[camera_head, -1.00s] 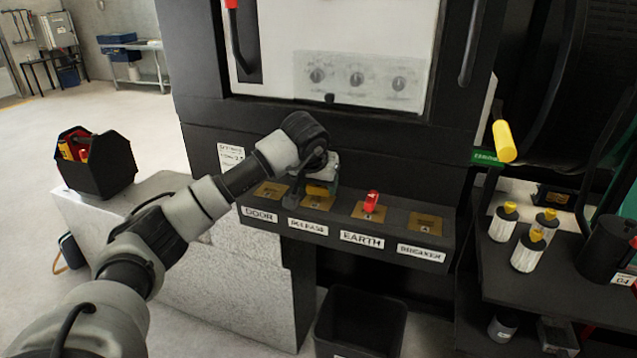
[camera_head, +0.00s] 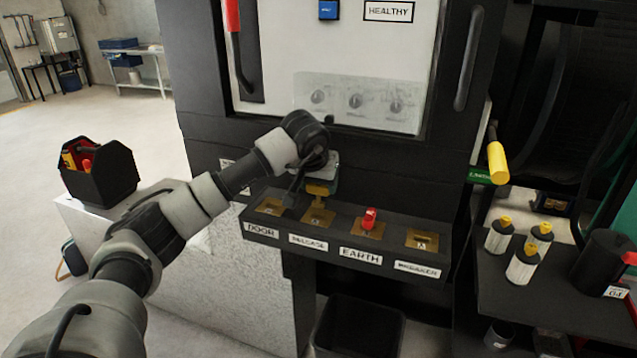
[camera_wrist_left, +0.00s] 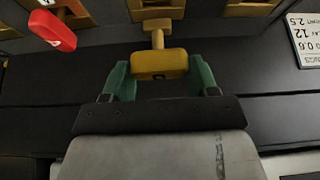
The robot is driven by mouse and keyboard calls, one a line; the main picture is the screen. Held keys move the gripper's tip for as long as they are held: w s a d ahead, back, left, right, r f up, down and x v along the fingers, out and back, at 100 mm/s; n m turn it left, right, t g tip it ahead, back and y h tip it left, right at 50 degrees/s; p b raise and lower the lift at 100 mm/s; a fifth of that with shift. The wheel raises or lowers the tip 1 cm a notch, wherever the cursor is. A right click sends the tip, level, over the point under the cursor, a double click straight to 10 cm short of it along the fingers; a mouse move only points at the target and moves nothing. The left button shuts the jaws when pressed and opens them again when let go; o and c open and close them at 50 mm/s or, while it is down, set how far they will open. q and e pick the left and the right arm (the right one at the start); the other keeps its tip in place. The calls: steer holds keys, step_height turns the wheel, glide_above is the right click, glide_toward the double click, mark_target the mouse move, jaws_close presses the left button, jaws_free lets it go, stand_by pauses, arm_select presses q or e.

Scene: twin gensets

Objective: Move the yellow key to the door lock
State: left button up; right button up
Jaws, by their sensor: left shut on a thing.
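My left gripper (camera_head: 318,179) is shut on the yellow key (camera_head: 317,190), over the RELEASE plate (camera_head: 318,217) of the black key shelf. In the left wrist view the green fingers (camera_wrist_left: 163,78) grip both sides of the key's bow (camera_wrist_left: 160,63). Its stem points at a brass plate (camera_wrist_left: 157,10); I cannot tell whether the tip is still in it. The door lock, a brass plate marked DOOR (camera_head: 270,207), is just left of RELEASE and partly behind my gripper. My right gripper is not in view.
A red key (camera_head: 369,218) stands at EARTH, right of the yellow key. The BREAKER plate (camera_head: 422,241) is at the right end. The cabinet front (camera_head: 350,150) rises behind the shelf. A black bin (camera_head: 358,325) stands below.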

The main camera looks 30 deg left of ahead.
arm_select(q)
steer(key=shift+s+a, duration=0.25)
steer(key=shift+a, duration=0.8)
steer(key=shift+s+a, duration=0.25)
steer(key=shift+a, duration=0.75)
steer(key=shift+s+a, duration=0.25)
steer(key=shift+a, duration=0.8)
steer(key=shift+s+a, duration=0.2)
steer(key=shift+a, duration=0.75)
steer(key=shift+s+a, duration=0.25)
steer(key=shift+a, duration=0.65)
steer(key=shift+s+a, duration=0.2)
steer(key=shift+a, duration=0.75)
steer(key=shift+f, duration=0.15)
steer(key=shift+f+m, duration=0.3)
steer(key=shift+f, duration=0.65)
steer(key=shift+f+b, duration=0.2)
steer(key=shift+b, duration=0.15)
steer(key=shift+f+b, duration=0.55)
steer(key=shift+f, duration=0.75)
